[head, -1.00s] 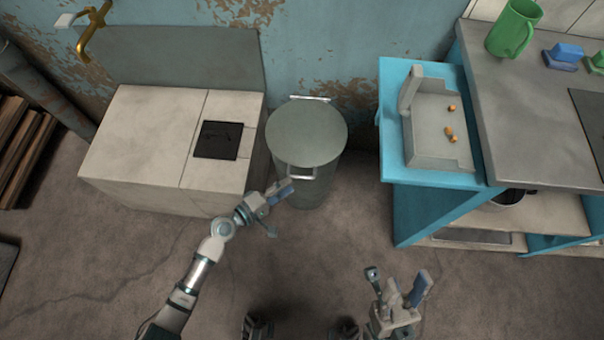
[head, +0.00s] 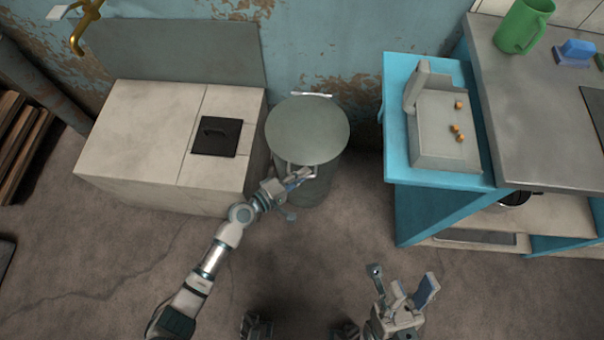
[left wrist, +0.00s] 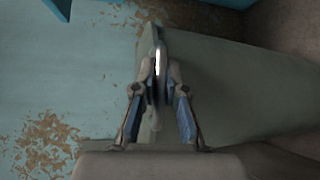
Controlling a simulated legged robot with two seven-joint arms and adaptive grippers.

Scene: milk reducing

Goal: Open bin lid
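The bin (head: 325,182) is a grey-green cylinder standing on the floor. Its round lid (head: 307,128) lies flat on top, closed, with a metal handle (head: 312,172) at the front rim. My left gripper (head: 303,176) is at that handle. In the left wrist view, the fingers of my left gripper (left wrist: 160,76) stand on either side of the handle (left wrist: 158,62), with a small gap; contact is unclear. The lid's edge and the bin's wall (left wrist: 230,85) lie beyond. My right gripper (head: 408,290) is open and empty over the floor, away from the bin.
A pale tiled block (head: 140,140) with a black hatch (head: 216,137) stands left of the bin. A blue shelf (head: 398,130) with a grey tray (head: 430,155) stands to the right. The wall is close behind the bin. The floor in front is clear.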

